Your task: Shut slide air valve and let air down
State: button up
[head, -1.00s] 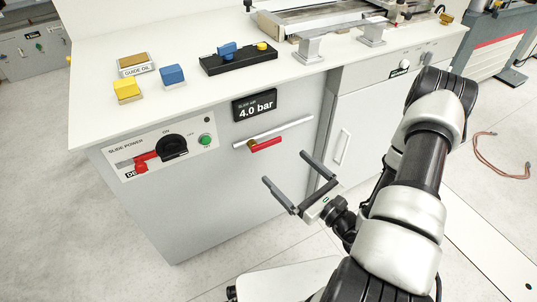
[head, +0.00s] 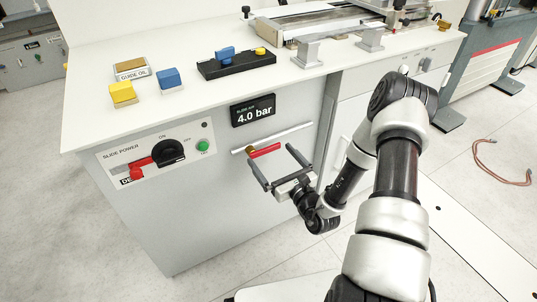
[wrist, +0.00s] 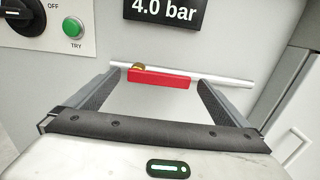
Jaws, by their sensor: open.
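The slide air valve is a red lever (head: 264,151) with a brass pivot (head: 250,149) at its left end. It lies along a pale horizontal pipe (head: 290,134) on the cabinet front, and its lever also shows in the wrist view (wrist: 160,78). The slide air display (head: 253,110) above it reads 4.0 bar. My gripper (head: 272,168) is open and empty, just in front of and below the lever. In the wrist view the lever shows between my two fingers (wrist: 152,100), beyond their tips and apparently not touched.
A slide power panel (head: 155,155) with a black knob, red handle and green button is left of the valve. The worktop (head: 110,55) above holds yellow and blue blocks, a guide oil box (head: 132,69) and a black tray (head: 237,66). A hose (head: 500,165) lies on the floor at right.

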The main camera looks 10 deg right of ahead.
aim_at(267, 150)
jog(key=shift+x, duration=1.6)
jog(key=shift+c, duration=0.3)
jog(key=c, duration=1.2)
